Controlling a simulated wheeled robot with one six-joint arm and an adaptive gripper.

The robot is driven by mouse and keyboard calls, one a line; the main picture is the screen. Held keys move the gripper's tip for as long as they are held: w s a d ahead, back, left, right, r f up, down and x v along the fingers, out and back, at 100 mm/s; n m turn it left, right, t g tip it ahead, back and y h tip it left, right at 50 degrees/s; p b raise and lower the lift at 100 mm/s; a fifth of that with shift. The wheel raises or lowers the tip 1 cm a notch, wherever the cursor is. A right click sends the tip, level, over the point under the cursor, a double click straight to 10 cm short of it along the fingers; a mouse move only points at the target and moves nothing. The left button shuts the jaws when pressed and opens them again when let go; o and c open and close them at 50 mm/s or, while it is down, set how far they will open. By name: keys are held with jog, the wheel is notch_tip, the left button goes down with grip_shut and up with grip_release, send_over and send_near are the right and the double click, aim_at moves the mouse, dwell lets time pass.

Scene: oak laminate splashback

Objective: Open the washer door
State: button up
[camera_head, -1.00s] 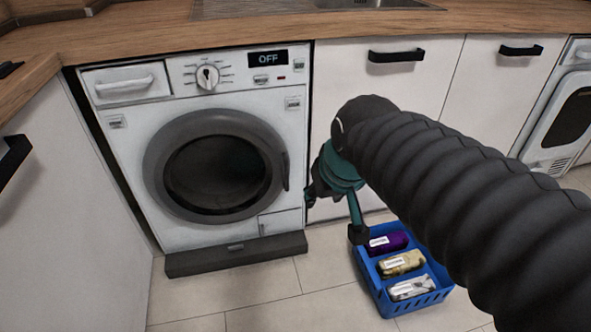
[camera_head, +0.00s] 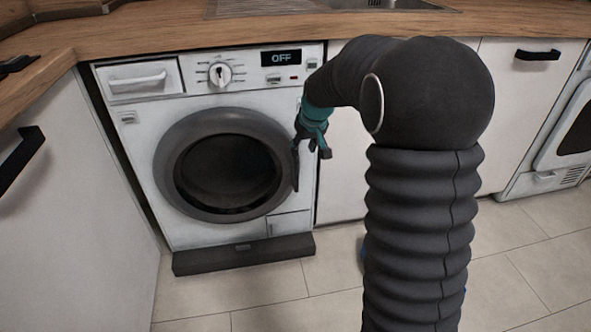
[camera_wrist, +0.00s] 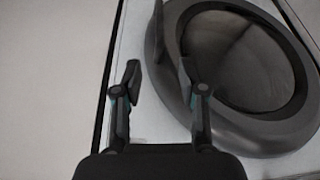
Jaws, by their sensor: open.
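The white washer (camera_head: 142,165) has a round door with a grey ring and dark glass (camera_head: 222,172). The door looks shut. Its dark vertical handle (camera_head: 296,167) is on the door's right side. My gripper (camera_head: 312,150) is at the handle's upper right, partly overlapping it in the head view, so contact is unclear there. In the wrist view my gripper (camera_wrist: 160,78) is open, with a finger on each side of a bare gap. The handle (camera_wrist: 158,35) shows beyond the fingertips, roughly in line with the gap. The door ring (camera_wrist: 232,128) lies to the right.
A wooden counter (camera_head: 180,32) runs above the washer. White cabinets flank it, with a black handle (camera_head: 22,158) on the left one. A dark plinth (camera_head: 243,253) juts out at the washer's foot. My arm hides most of the blue crate. The floor in front is clear.

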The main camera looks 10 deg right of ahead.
aim_at(298, 168)
jog(key=x, duration=1.4)
jog(key=shift+s, duration=0.15)
grip_shut()
